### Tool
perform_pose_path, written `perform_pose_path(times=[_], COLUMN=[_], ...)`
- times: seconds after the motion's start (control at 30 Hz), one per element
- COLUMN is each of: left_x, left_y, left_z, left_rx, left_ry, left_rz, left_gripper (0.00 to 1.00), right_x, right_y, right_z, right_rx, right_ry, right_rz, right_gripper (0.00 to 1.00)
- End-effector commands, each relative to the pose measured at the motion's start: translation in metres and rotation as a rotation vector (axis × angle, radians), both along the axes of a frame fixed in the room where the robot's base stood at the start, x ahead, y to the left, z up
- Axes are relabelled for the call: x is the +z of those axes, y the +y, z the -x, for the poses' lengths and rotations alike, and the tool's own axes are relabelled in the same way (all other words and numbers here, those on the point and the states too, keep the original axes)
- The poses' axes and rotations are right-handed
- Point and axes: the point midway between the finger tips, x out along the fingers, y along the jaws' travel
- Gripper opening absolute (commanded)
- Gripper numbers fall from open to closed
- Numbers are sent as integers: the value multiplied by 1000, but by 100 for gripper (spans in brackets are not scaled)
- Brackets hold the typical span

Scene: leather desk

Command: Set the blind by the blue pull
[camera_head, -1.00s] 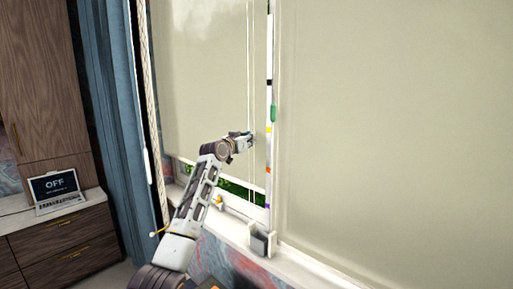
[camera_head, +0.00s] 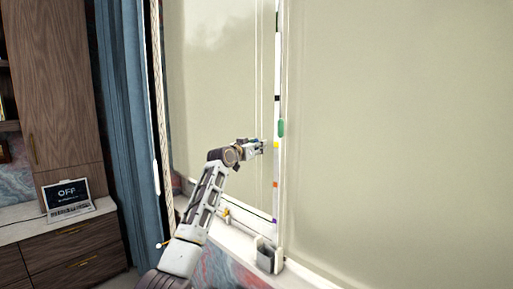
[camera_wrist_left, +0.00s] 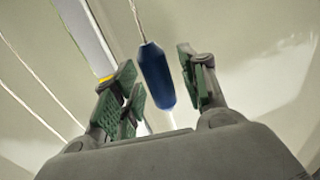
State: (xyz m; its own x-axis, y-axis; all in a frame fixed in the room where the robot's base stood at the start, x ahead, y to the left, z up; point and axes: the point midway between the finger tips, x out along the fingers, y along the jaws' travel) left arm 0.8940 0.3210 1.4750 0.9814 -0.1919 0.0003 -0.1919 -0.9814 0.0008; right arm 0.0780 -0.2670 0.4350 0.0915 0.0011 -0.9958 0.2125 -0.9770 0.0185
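The blue pull (camera_wrist_left: 155,77) hangs on its cord in the left wrist view, upright or slightly tilted, between the two green-padded fingers. My left gripper (camera_wrist_left: 155,88) looks open around it, with a narrow gap on the right side; contact on the left side is unclear. In the head view my left gripper (camera_head: 262,147) is at the cords in front of the left blind (camera_head: 212,90), and the pull is too small to make out. The left blind's lower edge is close to the sill. My right gripper is in neither view.
A vertical strip with coloured marks (camera_head: 277,165) stands just right of my gripper. A second blind (camera_head: 400,130) covers the right side. A small grey-white holder (camera_head: 266,257) is on the sill below. A blue curtain (camera_head: 127,120) and a laptop reading OFF (camera_head: 67,198) are to the left.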

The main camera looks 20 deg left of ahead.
Motion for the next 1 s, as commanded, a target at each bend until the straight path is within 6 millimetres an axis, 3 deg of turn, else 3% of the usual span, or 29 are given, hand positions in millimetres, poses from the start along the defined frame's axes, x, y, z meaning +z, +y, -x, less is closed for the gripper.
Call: perform_pose_path(times=[0.47, 1.0], left_x=[0, -1], left_y=[2, 9], left_z=[4, 40], left_rx=[1, 2], left_ry=[0, 0], left_rz=[-1, -2], left_gripper=[43, 43], right_x=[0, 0], right_y=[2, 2], right_z=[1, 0], right_rx=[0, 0], right_ry=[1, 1], right_rz=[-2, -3], right_gripper=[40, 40])
